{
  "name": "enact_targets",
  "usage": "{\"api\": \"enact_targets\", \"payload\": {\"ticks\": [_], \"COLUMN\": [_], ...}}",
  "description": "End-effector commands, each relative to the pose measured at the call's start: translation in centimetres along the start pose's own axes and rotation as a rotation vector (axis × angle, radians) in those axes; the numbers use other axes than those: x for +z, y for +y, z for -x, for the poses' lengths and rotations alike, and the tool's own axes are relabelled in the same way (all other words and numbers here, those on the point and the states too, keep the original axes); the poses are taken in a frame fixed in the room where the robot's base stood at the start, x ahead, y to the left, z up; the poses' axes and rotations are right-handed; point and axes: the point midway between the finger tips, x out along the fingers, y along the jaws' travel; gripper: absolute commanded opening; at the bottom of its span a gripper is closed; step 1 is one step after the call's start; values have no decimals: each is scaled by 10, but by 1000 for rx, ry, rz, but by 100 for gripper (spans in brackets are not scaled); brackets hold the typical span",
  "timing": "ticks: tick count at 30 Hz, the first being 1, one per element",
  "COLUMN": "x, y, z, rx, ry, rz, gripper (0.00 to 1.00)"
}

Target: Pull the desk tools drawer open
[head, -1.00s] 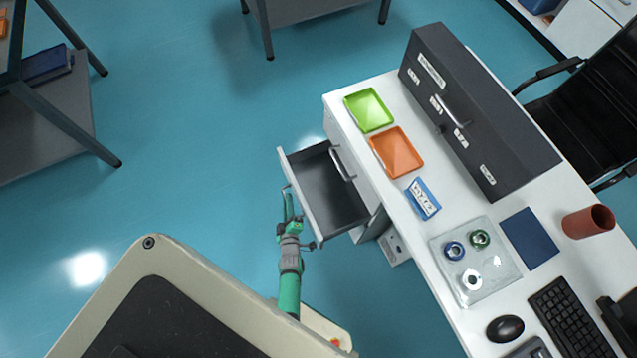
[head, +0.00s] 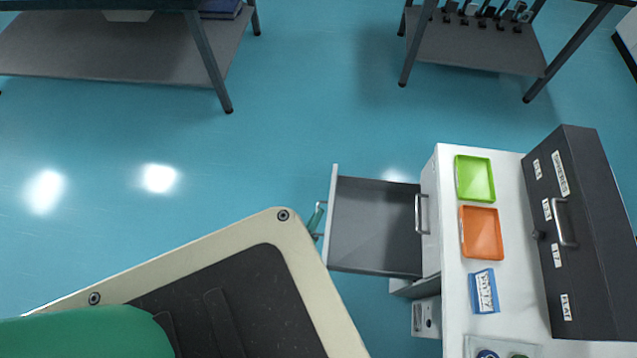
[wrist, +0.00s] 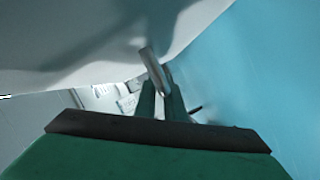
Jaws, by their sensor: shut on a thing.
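The desk tools drawer (head: 375,222) is pulled well out of the white desk on its left side, and its grey inside looks empty. My gripper (head: 316,222) is at the drawer's front, mostly hidden behind my body in the head view. In the wrist view my gripper (wrist: 163,88) has its two green fingers shut on the metal drawer handle (wrist: 153,66). The white drawer front (wrist: 90,40) fills the upper left of that view.
On the desk are a green tray (head: 475,179), an orange tray (head: 481,233), a blue labelled box (head: 484,291) and a dark labelled cabinet (head: 585,240). Grey tables (head: 130,50) stand at the back. The blue floor (head: 310,110) left of the drawer is clear.

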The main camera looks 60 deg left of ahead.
Motion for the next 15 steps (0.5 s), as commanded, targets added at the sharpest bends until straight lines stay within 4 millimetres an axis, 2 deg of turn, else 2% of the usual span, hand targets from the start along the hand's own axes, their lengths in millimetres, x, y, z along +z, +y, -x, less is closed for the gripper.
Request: {"api": "enact_targets", "payload": {"ticks": [2,3,5,15], "x": [0,1,1,0], "y": [-1,-1,-1,0], "z": [1,1,1,2], "rx": [-1,-1,-1,-1], "ry": [-1,-1,-1,-1], "rz": [-1,-1,-1,0], "gripper": [0,14,28,28]}}
